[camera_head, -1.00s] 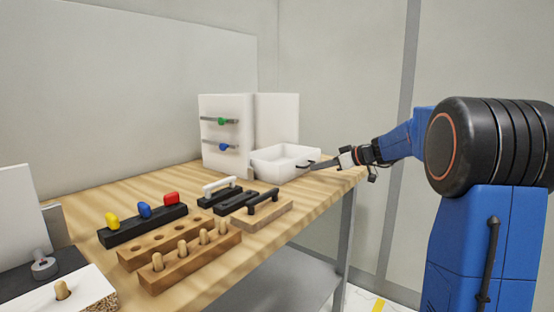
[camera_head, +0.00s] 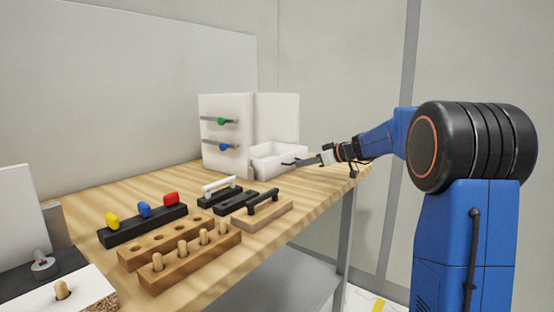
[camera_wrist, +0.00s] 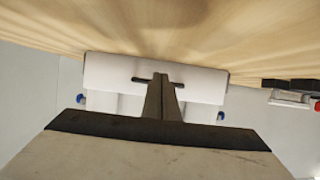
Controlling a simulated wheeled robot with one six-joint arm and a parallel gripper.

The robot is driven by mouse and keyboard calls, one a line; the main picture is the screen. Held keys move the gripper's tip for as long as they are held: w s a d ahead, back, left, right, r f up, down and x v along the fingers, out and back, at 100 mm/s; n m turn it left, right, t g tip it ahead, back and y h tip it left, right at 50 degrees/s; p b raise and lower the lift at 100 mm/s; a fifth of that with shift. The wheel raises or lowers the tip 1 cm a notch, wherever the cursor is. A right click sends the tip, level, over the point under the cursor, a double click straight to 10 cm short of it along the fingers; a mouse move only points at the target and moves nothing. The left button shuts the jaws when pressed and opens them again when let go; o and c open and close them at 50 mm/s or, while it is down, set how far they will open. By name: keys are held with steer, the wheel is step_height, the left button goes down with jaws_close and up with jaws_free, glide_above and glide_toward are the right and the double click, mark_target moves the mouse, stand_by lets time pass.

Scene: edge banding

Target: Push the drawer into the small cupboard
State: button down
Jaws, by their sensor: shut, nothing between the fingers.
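The white drawer (camera_head: 268,160) sits low in the opening of the small white cupboard (camera_head: 279,118) at the back of the bench, with part of it still sticking out toward my gripper. Its front, with a dark bar handle (camera_wrist: 141,79), fills the middle of the wrist view (camera_wrist: 108,74). My gripper (camera_head: 297,162) is shut and empty, with its fingertips at the drawer front by the handle. In the wrist view the fingers (camera_wrist: 161,82) overlap the handle's right part; whether they touch it I cannot tell.
A white panel (camera_head: 211,160) with a green knob (camera_head: 222,121) and a blue knob (camera_head: 224,147) stands left of the drawer. In front lie handle blocks (camera_head: 264,217), a coloured-knob block (camera_head: 143,226) and wooden peg blocks (camera_head: 192,261). The bench's right edge is close under my arm.

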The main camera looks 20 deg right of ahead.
mark_target(289, 156)
steer(key=shift+w+a, duration=1)
steer(key=shift+w, duration=0.3)
steer(key=shift+w+a, duration=1.05)
steer(key=shift+w, duration=0.3)
steer(key=shift+w+a, duration=1)
steer(key=shift+w, duration=0.3)
steer(key=shift+v, duration=3.4)
steer(key=shift+w+r, duration=0.1)
steer(key=shift+r, duration=0.05)
